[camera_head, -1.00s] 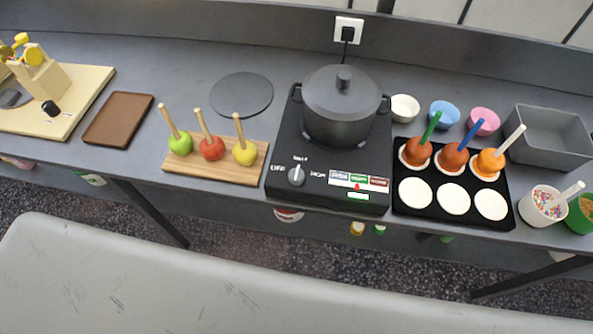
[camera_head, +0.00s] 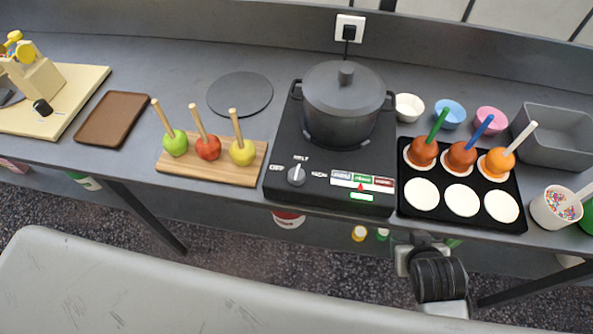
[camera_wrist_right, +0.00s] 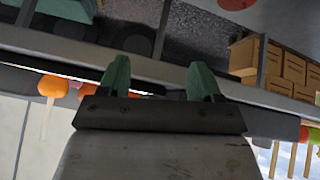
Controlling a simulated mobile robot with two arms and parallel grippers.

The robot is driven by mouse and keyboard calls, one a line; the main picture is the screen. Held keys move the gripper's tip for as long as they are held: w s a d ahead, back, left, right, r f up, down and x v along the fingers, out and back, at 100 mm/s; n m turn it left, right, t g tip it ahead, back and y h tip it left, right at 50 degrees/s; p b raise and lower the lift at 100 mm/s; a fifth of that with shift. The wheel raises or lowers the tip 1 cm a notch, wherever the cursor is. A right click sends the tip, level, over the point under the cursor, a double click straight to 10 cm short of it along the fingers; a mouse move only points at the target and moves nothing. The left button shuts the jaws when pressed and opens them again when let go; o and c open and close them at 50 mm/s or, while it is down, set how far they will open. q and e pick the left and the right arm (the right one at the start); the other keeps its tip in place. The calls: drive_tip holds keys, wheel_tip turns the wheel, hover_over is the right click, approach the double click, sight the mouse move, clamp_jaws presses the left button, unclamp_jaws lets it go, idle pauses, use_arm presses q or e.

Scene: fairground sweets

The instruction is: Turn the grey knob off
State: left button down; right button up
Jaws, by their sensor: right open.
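The grey knob (camera_head: 297,174) sits at the front left of the black hot plate (camera_head: 330,190). Its pale mark points up towards the label above it, with OFF to its left. A dark pot with a lid (camera_head: 342,103) stands on the hot plate. My right arm shows in the head view at the lower right, in front of the counter edge and well to the right of the knob. In the right wrist view my right gripper (camera_wrist_right: 160,80) is open, with two green fingers apart and nothing between them. The knob is not seen there. My left gripper is out of view.
A board with three stick apples (camera_head: 212,167) lies left of the hot plate. A black tray (camera_head: 440,211) with three coated apples and white discs stands right of it. The counter's front edge lies between my right arm and these things.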

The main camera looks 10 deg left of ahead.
drive_tip(key=w+a+r+n+t+y, duration=0.1)
drive_tip(key=w+a+r+t, duration=0.25)
drive_tip(key=r, duration=0.35)
drive_tip(key=w+a+r+n+t+y, duration=0.1)
drive_tip(key=w+a+r+t, duration=0.1)
drive_tip(key=w+r+t, duration=0.4)
drive_tip(key=w+a+r+n+t+y, duration=0.1)
drive_tip(key=w+a+r+t, duration=0.15)
drive_tip(key=r, duration=0.55)
drive_tip(key=a+r+n+t+y, duration=0.2)
drive_tip(key=a+r+n+y, duration=0.5)
drive_tip(key=a+r+y, duration=0.15)
drive_tip(key=s+a+r+n+g+y, duration=0.2)
drive_tip(key=s+a+n+g+y, duration=0.5)
drive_tip(key=n+g, duration=0.55)
drive_tip(key=s+a+r+n+g+y, duration=0.2)
drive_tip(key=a+n+g+y, duration=0.3)
drive_tip(key=a+n+g, duration=0.55)
drive_tip(key=n+t+h, duration=0.2)
drive_tip(key=n+h, duration=0.7)
drive_tip(key=h, duration=1.4)
approach(297, 173)
wheel_tip(297, 173, down, 9)
drive_tip(key=shift+w+a+f+p, duration=0.1)
drive_tip(key=shift+a+p, duration=0.1)
drive_tip(key=shift+p, duration=0.85)
